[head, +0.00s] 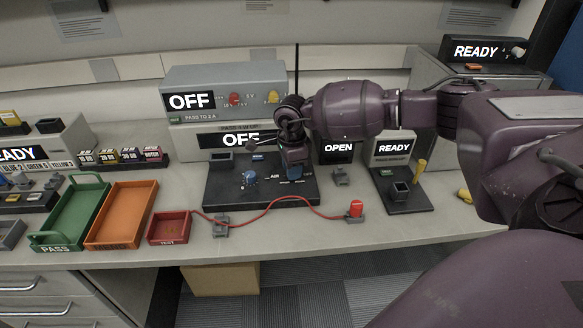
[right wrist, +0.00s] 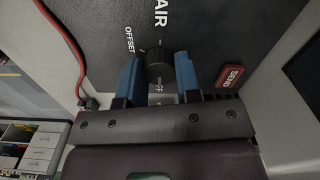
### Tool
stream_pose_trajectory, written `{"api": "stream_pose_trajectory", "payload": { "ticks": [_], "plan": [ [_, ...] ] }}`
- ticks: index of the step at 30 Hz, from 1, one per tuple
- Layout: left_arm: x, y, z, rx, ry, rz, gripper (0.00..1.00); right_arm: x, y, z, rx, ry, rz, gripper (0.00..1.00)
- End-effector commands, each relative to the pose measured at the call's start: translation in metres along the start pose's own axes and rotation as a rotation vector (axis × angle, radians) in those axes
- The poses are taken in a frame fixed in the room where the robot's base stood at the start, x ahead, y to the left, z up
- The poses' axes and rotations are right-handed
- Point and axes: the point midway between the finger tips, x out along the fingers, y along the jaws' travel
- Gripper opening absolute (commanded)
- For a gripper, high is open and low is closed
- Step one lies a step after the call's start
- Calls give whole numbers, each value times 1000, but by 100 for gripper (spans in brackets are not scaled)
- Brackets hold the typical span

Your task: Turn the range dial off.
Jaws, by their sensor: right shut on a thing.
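A black dial (right wrist: 157,68) shows in the right wrist view on a dark panel, with the words AIR and OFFSET near it and partly hidden lettering below it. My right gripper (right wrist: 158,75) has its two blue fingers on either side of this dial and is shut on it. In the head view my right gripper (head: 294,172) reaches down onto the right part of the black panel (head: 225,195) and hides the dial. A blue knob (head: 249,178) stands on the panel to its left. The displays behind read OFF (head: 191,102). My left gripper is not in view.
A red SEND button (right wrist: 230,75) lies right of the fingers. A green tray (head: 75,213), an orange tray (head: 122,214) and a READY unit (head: 394,148) stand nearby.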

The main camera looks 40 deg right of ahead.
Motion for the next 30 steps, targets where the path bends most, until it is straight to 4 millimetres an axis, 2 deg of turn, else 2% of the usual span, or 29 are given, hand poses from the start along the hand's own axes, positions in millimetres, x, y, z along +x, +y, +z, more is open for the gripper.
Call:
{"api": "stream_pose_trajectory", "payload": {
  "ticks": [11, 12, 16, 25, 30],
  "plan": [
    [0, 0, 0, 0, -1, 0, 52, 0, 0, 0, -5, 1, 1, 8],
    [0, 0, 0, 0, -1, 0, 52, 0, 0, 0, -5, 1, 1, 37],
    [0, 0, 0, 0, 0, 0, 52, 0, 0, 0, -5, 1, 1, 57],
    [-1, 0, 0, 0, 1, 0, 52, -2, 0, 0, -4, 0, 0, 57],
    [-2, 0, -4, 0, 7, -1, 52, -19, -1, 0, -4, 0, -3, 57]
  ]
}}
